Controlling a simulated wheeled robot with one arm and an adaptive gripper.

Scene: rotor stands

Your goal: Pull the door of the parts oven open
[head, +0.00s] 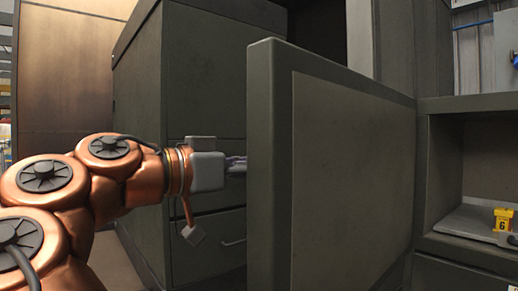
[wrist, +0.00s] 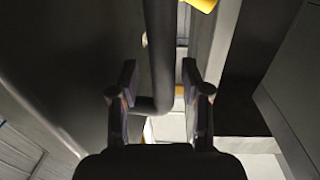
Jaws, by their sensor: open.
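The parts oven's door (head: 350,170) is a thick dark grey panel. In the head view it stands swung out from the oven (head: 440,190), whose inside shows at the right. My gripper (head: 237,165) is at the door's far left side, and its fingertips are partly hidden behind the door edge. In the wrist view my gripper (wrist: 158,72) is open, with one finger on each side of the dark bar handle (wrist: 159,40). The fingers look apart from the bar. The handle is hidden in the head view.
A dark grey drawer cabinet (head: 190,90) stands behind my gripper, close to it. Inside the oven a yellow part marked 6 (head: 503,220) sits on a grey tray (head: 468,226). A yellow thing (wrist: 204,4) is cut off at the top of the wrist view.

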